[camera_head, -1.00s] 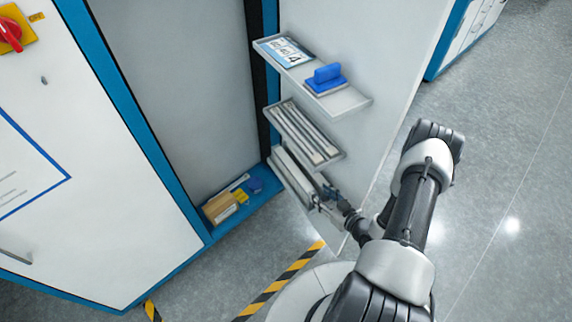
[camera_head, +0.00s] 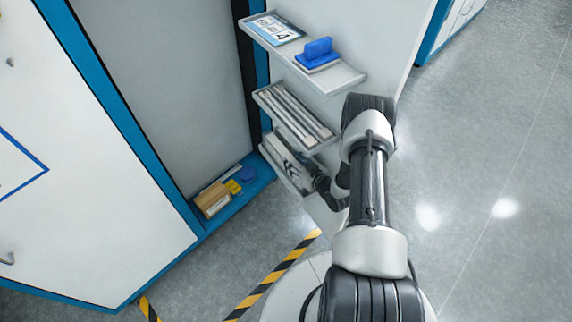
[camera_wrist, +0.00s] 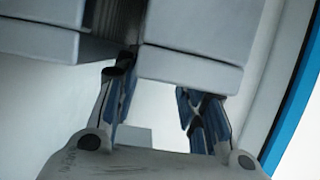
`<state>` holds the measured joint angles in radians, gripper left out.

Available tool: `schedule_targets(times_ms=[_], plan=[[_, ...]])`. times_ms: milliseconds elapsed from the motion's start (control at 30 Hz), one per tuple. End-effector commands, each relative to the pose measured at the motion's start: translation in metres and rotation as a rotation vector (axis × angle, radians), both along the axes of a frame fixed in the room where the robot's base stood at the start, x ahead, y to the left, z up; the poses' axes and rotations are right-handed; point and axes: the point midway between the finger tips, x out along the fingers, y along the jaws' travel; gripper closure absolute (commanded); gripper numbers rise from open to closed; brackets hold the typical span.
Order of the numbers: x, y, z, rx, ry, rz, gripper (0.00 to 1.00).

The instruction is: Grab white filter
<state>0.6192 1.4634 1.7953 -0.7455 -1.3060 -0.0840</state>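The white filter is hard to single out; pale block-shaped items (camera_head: 272,147) stand on the lowest shelf of the open door in the head view. In the wrist view a large whitish block (camera_wrist: 200,58) fills the top, with another pale block (camera_wrist: 38,38) to its left and a dark ribbed part in the gap between. My gripper (camera_wrist: 158,88) has its two fingers spread apart. The left fingertip is at the gap, and the right one is under the large block's lower edge. Whether they touch it I cannot tell. In the head view my gripper (camera_head: 300,165) is at the lowest shelf, partly hidden.
The middle shelf (camera_head: 262,98) above holds long pale bars. The top shelf (camera_head: 348,80) holds a blue-handled tool (camera_head: 318,53) and a printed card (camera_head: 276,29). A cardboard box (camera_head: 213,201) sits in the cabinet base. Open grey floor lies to the right.

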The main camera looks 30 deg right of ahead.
Motion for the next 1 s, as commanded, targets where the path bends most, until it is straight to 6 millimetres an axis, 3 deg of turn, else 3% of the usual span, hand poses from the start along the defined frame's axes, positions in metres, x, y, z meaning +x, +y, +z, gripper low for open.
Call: schedule_targets(times_ms=[233,500,1000], plan=[[0.035,0.005,-0.016,-0.002,-0.001,0.002,0.61],[0.039,0.005,-0.015,0.0,0.0,0.0,0.62],[0.039,0.005,-0.016,0.0,0.0,0.0,0.96]])
